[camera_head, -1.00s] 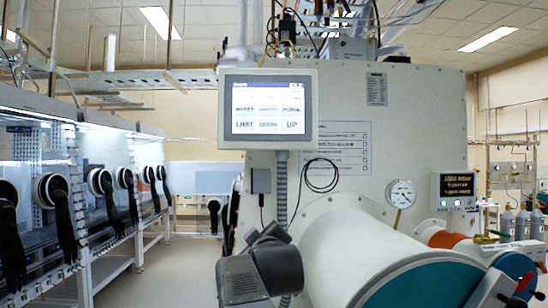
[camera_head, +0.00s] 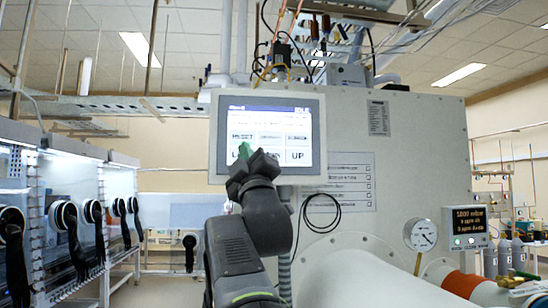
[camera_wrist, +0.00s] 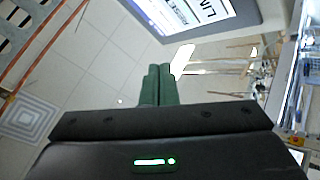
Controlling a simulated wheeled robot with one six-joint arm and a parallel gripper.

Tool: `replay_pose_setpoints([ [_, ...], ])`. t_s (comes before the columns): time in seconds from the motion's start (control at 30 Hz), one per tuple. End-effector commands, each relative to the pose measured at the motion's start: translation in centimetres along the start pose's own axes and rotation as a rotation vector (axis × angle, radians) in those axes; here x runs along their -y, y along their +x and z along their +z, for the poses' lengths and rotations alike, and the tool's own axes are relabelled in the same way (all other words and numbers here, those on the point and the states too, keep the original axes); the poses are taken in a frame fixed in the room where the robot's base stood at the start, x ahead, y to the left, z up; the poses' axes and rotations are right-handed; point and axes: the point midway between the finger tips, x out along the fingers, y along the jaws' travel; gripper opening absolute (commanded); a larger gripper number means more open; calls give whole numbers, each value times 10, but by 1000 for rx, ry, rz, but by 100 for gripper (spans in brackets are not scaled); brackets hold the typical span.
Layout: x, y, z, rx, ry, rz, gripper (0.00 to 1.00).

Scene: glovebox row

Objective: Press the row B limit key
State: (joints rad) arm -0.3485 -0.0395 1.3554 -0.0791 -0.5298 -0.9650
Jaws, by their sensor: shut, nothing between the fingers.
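The touch panel (camera_head: 268,112) has a grey frame and a lit screen with two rows of keys. Its small heading is blurred. The LIMIT key (camera_head: 234,156) is at the lower left, under RESET (camera_head: 242,136), and is mostly hidden by my gripper. My gripper (camera_head: 245,150) overlaps the lower-left keys in the head view; I cannot tell whether its green fingertips touch the screen. In the wrist view the shut, empty green fingers (camera_wrist: 158,70) lie side by side, and part of the panel's screen (camera_wrist: 185,12) shows beyond them.
A grey cabinet wall (camera_head: 420,150) holds the panel, with a black cable loop (camera_head: 322,210) below right. A white cylinder (camera_head: 350,275) and a round gauge (camera_head: 421,235) are at lower right. Gloveboxes with black gloves (camera_head: 75,240) line the left. The aisle between is clear.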

Motion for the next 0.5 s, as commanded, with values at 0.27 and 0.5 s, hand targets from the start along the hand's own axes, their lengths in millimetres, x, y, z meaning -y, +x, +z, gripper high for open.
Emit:
replay_pose_setpoints([
  [0.27,2,3,2,2,0,-3,0],
  [0.5,14,23,15,4,-1,-5,0],
])
